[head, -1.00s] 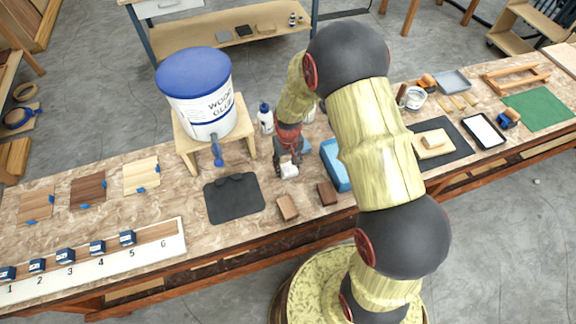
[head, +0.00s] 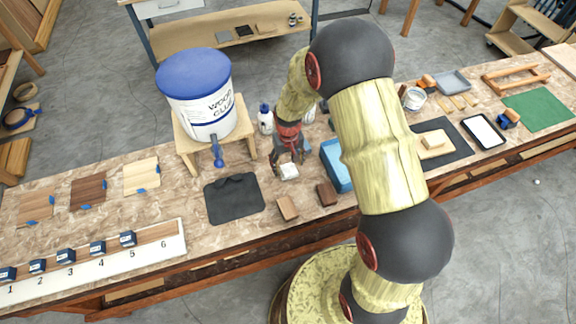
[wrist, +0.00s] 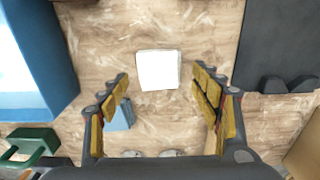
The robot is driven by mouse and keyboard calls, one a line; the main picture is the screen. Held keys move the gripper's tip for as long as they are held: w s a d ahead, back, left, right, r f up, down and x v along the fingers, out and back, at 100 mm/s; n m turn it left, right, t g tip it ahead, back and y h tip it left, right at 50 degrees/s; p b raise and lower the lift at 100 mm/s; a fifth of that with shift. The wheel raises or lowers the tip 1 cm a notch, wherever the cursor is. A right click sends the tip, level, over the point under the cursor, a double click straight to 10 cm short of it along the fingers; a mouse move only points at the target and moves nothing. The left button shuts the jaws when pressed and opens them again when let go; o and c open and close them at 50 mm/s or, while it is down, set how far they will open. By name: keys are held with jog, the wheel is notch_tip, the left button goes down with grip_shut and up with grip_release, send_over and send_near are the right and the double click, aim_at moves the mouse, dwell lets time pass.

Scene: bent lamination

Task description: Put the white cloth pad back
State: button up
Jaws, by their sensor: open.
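The white cloth pad (head: 289,172) lies on the bench just right of the dark mat, below my gripper (head: 290,160). In the wrist view the pad (wrist: 158,70) looks like a plain white square lying flat on the wood-patterned top. My gripper (wrist: 160,82) is open, with one finger to each side of the view and the pad showing just ahead, between the lines of the fingertips. Nothing is held. The exact height of the fingertips above the bench is hard to tell.
A blue tray (head: 334,168) stands right of the pad, and the dark mat (head: 233,210) lies left. Two brown blocks (head: 287,208) (head: 327,194) lie in front. The glue bucket (head: 198,105) stands on a wooden stand behind left. A small blue object (wrist: 122,115) shows beside a finger.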

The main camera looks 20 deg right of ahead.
notch_tip(320, 180, up, 11)
jog(key=p, duration=0.1)
notch_tip(320, 180, up, 17)
jog(key=t, duration=0.3)
send_over(288, 168)
jog(key=s, duration=0.7)
jog(key=s+r+t, duration=0.2)
jog(key=s+r, duration=0.8)
jog(key=s, duration=0.5)
jog(key=shift+s+r+t, duration=0.3)
jog(key=shift+r, duration=0.05)
notch_tip(288, 168, down, 6)
jog(key=b, duration=0.5)
jog(key=shift+r, duration=0.15)
